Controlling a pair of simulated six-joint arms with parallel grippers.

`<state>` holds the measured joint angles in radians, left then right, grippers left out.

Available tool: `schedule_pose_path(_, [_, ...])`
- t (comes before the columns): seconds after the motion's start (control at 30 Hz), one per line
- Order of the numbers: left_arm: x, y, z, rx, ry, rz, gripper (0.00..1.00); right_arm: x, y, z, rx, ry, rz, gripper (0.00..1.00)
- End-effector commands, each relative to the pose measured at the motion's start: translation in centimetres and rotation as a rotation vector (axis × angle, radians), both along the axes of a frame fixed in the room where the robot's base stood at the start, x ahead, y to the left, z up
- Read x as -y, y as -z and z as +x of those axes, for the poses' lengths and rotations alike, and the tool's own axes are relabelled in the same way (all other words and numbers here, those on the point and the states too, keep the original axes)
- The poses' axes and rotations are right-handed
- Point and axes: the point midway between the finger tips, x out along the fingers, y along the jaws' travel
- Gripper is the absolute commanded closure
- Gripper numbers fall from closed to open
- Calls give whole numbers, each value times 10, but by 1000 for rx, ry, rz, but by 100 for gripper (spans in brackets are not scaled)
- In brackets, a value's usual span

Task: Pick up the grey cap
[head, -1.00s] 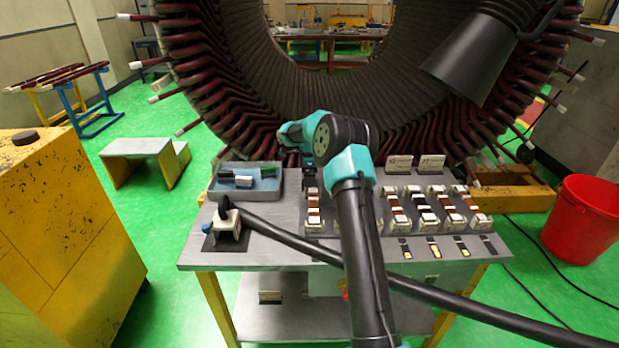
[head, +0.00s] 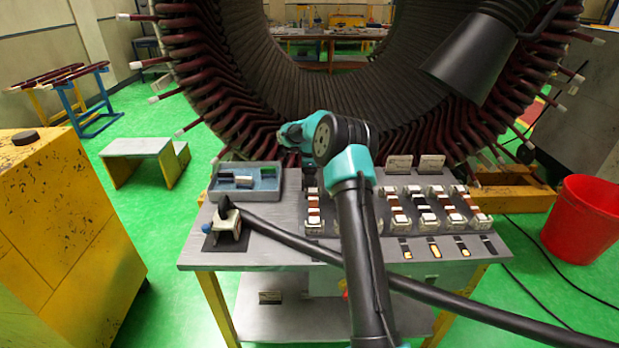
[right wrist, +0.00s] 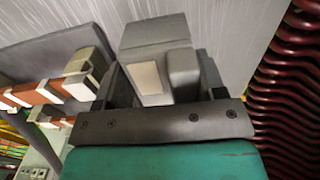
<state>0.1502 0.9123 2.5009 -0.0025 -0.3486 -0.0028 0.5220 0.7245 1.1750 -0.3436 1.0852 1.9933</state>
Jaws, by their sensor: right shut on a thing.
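In the right wrist view, my right gripper (right wrist: 165,85) is shut on a grey block-like piece (right wrist: 155,35), which I take to be the grey cap. It has a pale rectangular face, and a smaller rounded grey part sits beside it between the fingers. In the head view, my right gripper (head: 308,172) points down at the back of the work table, by the left end of the row of parts. My own arm hides much of it there, and the cap cannot be made out. My left gripper is not in view.
A grey tray (head: 250,193) with small blocks stands at the table's back left. A white clamp (head: 228,224) sits in front of it. A black cable (head: 290,235) crosses the table. Brown and white parts (head: 420,205) stand in rows at right. The stator (head: 220,90) rises behind.

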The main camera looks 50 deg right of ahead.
Motion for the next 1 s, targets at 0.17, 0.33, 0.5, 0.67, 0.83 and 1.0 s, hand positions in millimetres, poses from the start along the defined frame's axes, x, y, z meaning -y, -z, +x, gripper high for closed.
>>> schedule_pose_path(0.17, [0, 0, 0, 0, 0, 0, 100, 0, 0, 0, 1, 0, -1, 62])
schedule_pose_path(0.33, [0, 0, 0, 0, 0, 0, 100, 0, -2, 0, 1, 0, -1, 62])
schedule_pose_path(0.5, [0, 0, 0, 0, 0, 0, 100, 0, -15, 0, 2, 1, -1, 62])
schedule_pose_path(0.67, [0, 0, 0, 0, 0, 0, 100, 1, -39, 0, 3, 1, -1, 62])
schedule_pose_path(0.83, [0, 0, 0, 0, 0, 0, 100, 0, -71, 1, 4, 0, -1, 62])
schedule_pose_path(1.0, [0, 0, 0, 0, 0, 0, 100, 0, -93, 0, 1, -1, 1, 62])
